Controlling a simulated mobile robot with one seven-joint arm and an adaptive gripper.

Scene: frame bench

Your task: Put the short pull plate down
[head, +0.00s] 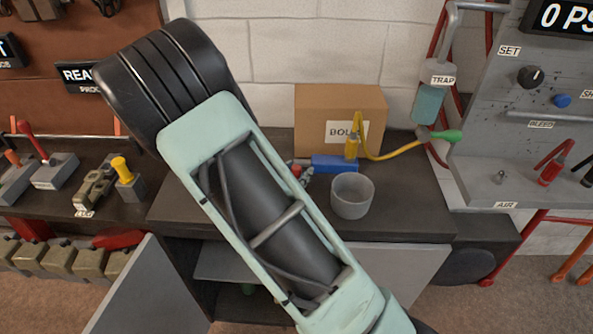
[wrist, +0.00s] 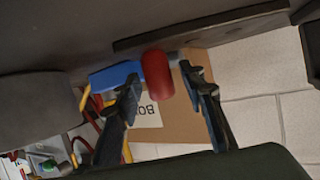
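My gripper (wrist: 161,74) points down at the bench in front of the cardboard box. A red rounded grip (wrist: 157,78) lies between its fingertips, and a small grey piece shows beside it. I cannot tell whether this is the short pull plate; no plate face is clearly visible. The fingers are partly closed around the grip, and a narrow gap seems to show on one side. Contact is unclear. In the head view my arm hides most of the gripper; a bit of red (head: 297,170) shows by the fingers. A blue block (head: 335,163) lies just right of them.
The box (head: 310,115) stands behind against the wall. A grey round cup (head: 352,196) stands close on the right, near the bench's front edge. A yellow hose (head: 385,155) curves to the back right. Fixtures (head: 95,190) stand on the left; dark bench top right of the cup is clear.

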